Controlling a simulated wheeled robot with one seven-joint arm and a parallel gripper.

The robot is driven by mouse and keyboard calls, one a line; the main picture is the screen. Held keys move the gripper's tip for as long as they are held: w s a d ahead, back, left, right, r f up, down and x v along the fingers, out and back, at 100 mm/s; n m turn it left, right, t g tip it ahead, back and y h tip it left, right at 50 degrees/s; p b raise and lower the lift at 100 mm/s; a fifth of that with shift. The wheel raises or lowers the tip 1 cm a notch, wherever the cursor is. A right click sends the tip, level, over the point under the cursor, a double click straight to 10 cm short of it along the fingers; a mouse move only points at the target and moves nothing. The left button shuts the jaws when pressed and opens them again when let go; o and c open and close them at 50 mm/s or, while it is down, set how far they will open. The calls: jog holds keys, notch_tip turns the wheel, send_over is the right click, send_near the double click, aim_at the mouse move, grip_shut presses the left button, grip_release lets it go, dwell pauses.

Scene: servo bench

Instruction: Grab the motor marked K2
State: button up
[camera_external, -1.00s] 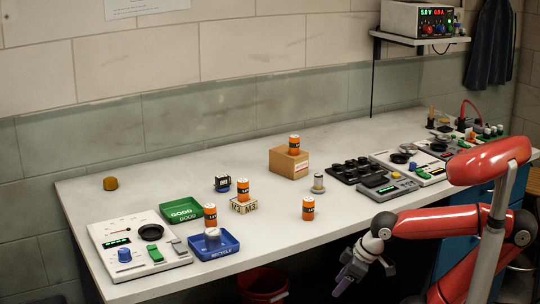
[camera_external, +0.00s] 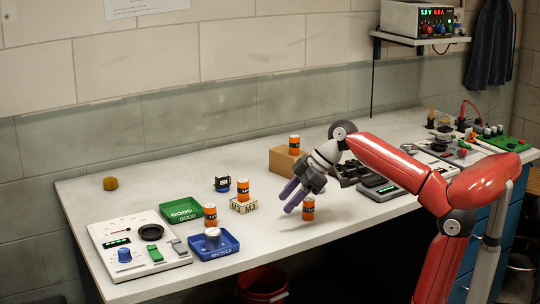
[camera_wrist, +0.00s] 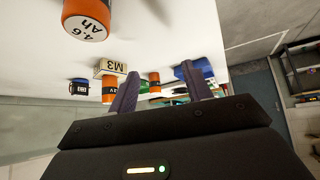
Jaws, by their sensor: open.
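No marking K2 is legible in either view. A small black box-shaped unit with a white label and some blue (camera_external: 222,184) stands on the bench behind the marked block; its label is too small to read. It also shows upside down in the wrist view (camera_wrist: 79,88). My gripper (camera_external: 286,204) is open and empty, above the bench, pointing down and left. Its two purple fingers show in the wrist view (camera_wrist: 160,72). The gripper is to the right of the black unit and well apart from it.
An orange cylinder (camera_external: 308,210) stands close to my fingers; the wrist view shows it marked 4.6 Ah (camera_wrist: 86,20). Another stands on the M2 M3 block (camera_external: 243,206). Green GOOD (camera_external: 182,209) and blue RECYCLE (camera_external: 228,252) trays lie left. A cardboard box (camera_external: 280,163) stands behind.

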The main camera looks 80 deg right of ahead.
jog(key=s+d+r+m+g+h, duration=0.1)
jog(key=s+d+m+g, duration=0.15)
jog(key=d, duration=0.95)
jog(key=s+d+r+m+g+h, duration=0.1)
jog(key=s+d, duration=0.3)
jog(key=d, duration=0.7)
jog(key=shift+t, duration=0.35)
jog(key=b+x, duration=0.2)
jog(key=x, duration=0.5)
jog(key=shift+d+f, duration=0.25)
jog(key=shift+f, duration=0.05)
